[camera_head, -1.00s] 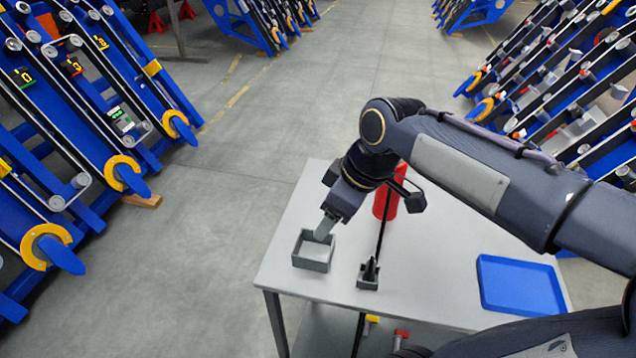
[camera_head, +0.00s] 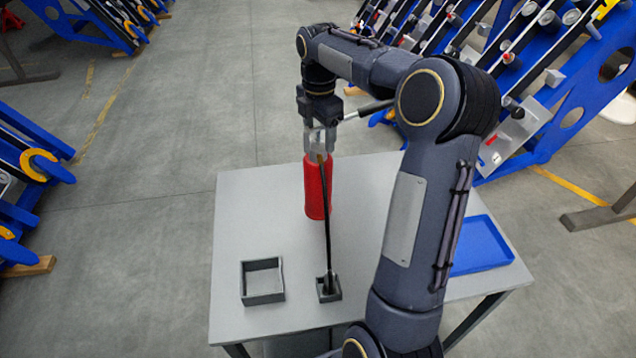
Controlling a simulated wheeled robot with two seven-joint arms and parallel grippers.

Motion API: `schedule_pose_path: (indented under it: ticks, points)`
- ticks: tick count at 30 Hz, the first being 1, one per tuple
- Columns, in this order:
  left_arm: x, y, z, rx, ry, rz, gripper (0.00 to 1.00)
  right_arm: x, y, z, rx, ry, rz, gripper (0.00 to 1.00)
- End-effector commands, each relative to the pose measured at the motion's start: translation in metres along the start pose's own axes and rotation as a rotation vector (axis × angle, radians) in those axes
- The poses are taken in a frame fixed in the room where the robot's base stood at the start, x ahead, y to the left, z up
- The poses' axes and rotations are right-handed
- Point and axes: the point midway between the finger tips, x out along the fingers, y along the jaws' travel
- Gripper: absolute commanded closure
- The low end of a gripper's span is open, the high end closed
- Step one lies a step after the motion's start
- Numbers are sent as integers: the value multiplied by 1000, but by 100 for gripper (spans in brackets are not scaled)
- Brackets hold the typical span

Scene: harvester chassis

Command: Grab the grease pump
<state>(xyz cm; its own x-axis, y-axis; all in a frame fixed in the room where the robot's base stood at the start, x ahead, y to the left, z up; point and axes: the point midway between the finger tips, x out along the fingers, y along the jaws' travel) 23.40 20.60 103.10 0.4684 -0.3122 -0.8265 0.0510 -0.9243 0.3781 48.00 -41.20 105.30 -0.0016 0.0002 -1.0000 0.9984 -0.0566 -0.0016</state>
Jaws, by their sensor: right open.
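The grease pump, a red cylinder (camera_head: 315,188) with a dark hose, stands upright on the grey table (camera_head: 240,215). Its hose runs down in front of it to a small dark holder (camera_head: 329,290) on the table. My right gripper (camera_head: 320,150) points down at the top of the red cylinder, its fingers apart on either side of the pump's upper end. I cannot tell whether the fingers touch it. My left gripper is not in view.
An open grey square box (camera_head: 262,282) sits left of the small holder. A blue tray (camera_head: 480,247) lies on the table's right, partly behind my right arm. Blue machine frames (camera_head: 545,100) stand beyond the table.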

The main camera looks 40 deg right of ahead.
Motion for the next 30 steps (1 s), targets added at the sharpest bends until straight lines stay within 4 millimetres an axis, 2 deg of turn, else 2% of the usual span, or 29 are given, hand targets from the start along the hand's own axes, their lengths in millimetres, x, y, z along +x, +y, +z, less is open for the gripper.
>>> schedule_pose_path:
  ticks: [3,6,13,28,30]
  points:
    - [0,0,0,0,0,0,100,17,-2,-1,0,0,-2,35]
    - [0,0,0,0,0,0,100,24,-2,-1,1,0,0,35]
    - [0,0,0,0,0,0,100,26,-1,-1,1,0,2,35]
    - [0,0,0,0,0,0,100,26,-1,-1,1,0,1,99]
    - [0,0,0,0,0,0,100,26,-1,-1,1,0,1,100]
